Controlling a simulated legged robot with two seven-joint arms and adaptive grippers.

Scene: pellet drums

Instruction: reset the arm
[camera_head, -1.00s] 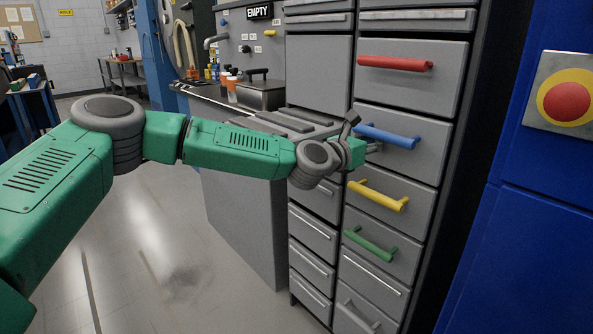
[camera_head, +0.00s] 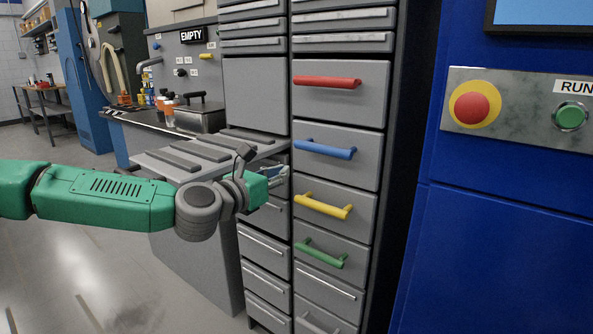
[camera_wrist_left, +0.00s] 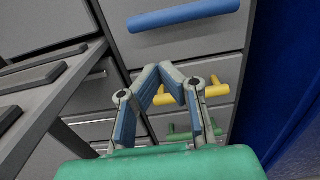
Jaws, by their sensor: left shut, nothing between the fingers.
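My left arm comes in from the left in the head view, and its gripper (camera_head: 278,172) is in front of the grey drawer cabinet, near the blue handle (camera_head: 325,149). In the left wrist view the left gripper (camera_wrist_left: 165,72) has its two fingertips together with nothing between them. The blue handle (camera_wrist_left: 183,15) lies beyond the fingertips there, and the yellow handle (camera_wrist_left: 200,93) shows behind the fingers. I cannot see that the gripper touches either handle. My right gripper is not in view.
The cabinet drawers also carry a red handle (camera_head: 327,82) and a green handle (camera_head: 320,253). A grey shelf (camera_head: 205,155) juts out beside the cabinet. To the right is a blue panel with a red button (camera_head: 471,108) and a green button (camera_head: 570,116).

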